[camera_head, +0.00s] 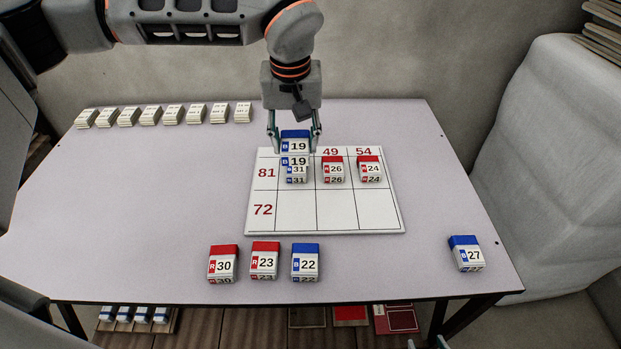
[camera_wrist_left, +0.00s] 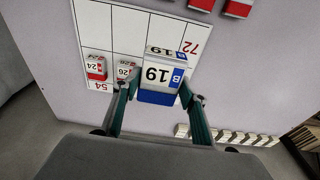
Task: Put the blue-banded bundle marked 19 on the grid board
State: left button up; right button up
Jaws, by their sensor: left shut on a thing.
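The blue-banded bundle marked 19 (camera_head: 298,146) is gripped between the fingers of my left gripper (camera_head: 295,133), at the back edge of the grid board (camera_head: 261,226). In the left wrist view the bundle (camera_wrist_left: 160,76) sits between both fingers (camera_wrist_left: 158,95) over the board. A bundle marked 31 (camera_head: 296,174) shows directly below and in front of it, in the row 81, first column; I cannot tell whether they touch. The first column's header is hidden. Only the tips of my right gripper (camera_head: 428,343) show at the bottom edge.
Red bundles 26 (camera_head: 333,169) and 24 (camera_head: 370,169) stand in row 81. Row 72 is empty. Bundles 30 (camera_head: 223,264), 23 (camera_head: 265,261) and 22 (camera_head: 305,262) stand in front of the board, 27 (camera_head: 465,254) at right. Several pale bundles (camera_head: 150,116) line the back left.

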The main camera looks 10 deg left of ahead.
pick_arm(q)
jog(key=shift+w+a, duration=0.1)
jog(key=shift+a, duration=0.2)
jog(key=b, duration=0.2)
send_over(296, 209)
jog(key=f, duration=1.5)
jog(key=shift+s+d, duration=0.15)
jog(key=shift+s, duration=0.1)
jog(key=shift+f, duration=0.8)
notch_tip(296, 209, down, 3)
jog(key=shift+f, duration=0.2)
jog(key=shift+r, duration=0.1)
